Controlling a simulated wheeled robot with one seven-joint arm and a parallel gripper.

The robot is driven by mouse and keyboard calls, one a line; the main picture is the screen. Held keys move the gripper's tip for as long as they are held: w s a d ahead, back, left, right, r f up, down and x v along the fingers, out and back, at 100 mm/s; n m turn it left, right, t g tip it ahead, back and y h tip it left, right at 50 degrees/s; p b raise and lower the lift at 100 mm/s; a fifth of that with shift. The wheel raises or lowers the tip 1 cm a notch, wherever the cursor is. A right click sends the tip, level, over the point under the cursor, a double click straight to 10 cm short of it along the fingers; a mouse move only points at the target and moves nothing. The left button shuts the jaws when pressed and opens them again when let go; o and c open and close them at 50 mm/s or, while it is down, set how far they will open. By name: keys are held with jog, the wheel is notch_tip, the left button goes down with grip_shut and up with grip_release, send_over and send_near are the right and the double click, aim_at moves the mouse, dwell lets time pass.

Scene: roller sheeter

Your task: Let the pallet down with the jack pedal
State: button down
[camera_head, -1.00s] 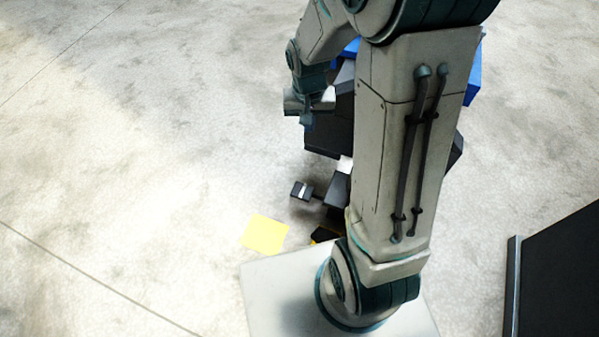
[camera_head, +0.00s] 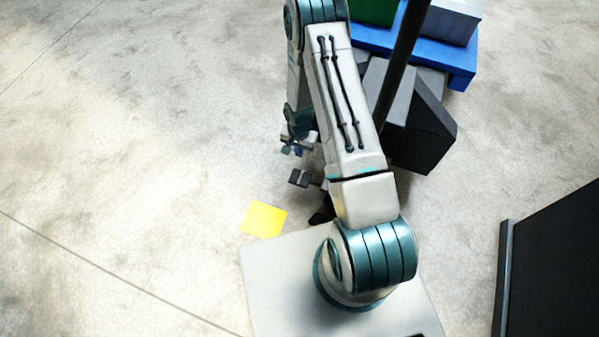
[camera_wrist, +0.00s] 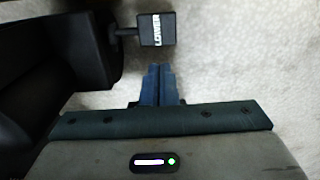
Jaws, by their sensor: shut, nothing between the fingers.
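The jack pedal (camera_head: 299,178) is a small dark block on a short stem, low at the left side of the jack. In the wrist view the pedal (camera_wrist: 156,29) carries the white word LOWER. My gripper (camera_head: 291,148) is shut and empty, just behind the pedal in the head view. In the wrist view my gripper (camera_wrist: 161,70) points at the pedal, with its tips a little short of it in the picture. Whether they touch or differ in height I cannot tell. The blue pallet (camera_head: 400,47) is at the top, partly hidden by my arm and the jack's dark body (camera_head: 425,130).
A green box (camera_head: 372,10) and a grey box (camera_head: 452,20) stand on the pallet. A yellow square (camera_head: 264,220) lies on the floor near my base. A large dark panel (camera_head: 555,270) stands at the lower right. The floor at the left is clear.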

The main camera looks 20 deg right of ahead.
jog(key=shift+s+f, duration=0.2)
jog(key=shift+f, duration=0.7)
jog(key=b, duration=0.5)
send_near(299, 177)
notch_tip(299, 177, down, 7)
jog(key=shift+r, duration=0.1)
